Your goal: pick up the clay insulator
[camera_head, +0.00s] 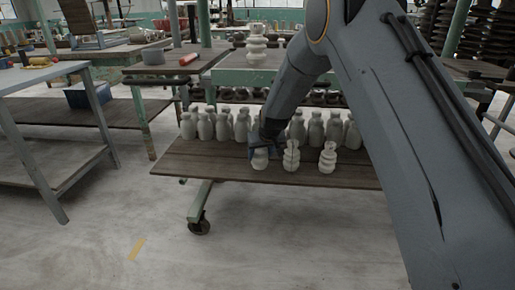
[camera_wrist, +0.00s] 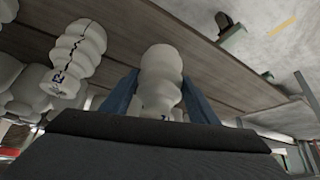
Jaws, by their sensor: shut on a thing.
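A pale clay insulator (camera_head: 260,162) with rounded ridges stands upright at the front left of a wooden cart top (camera_head: 215,165). My gripper (camera_head: 262,147) reaches down to it from above and hides its upper part. In the wrist view, the two blue fingers of my gripper (camera_wrist: 160,95) are shut on the insulator (camera_wrist: 161,70), one on each side. Its base appears to be at the boards; I cannot tell whether it touches them.
A second insulator with a dark crack line (camera_head: 291,156) stands just to the right, also close by in the wrist view (camera_wrist: 80,52). A third insulator (camera_head: 327,158) stands further right. Several bottle-shaped clay pieces (camera_head: 223,127) line the back. The cart's left end is clear.

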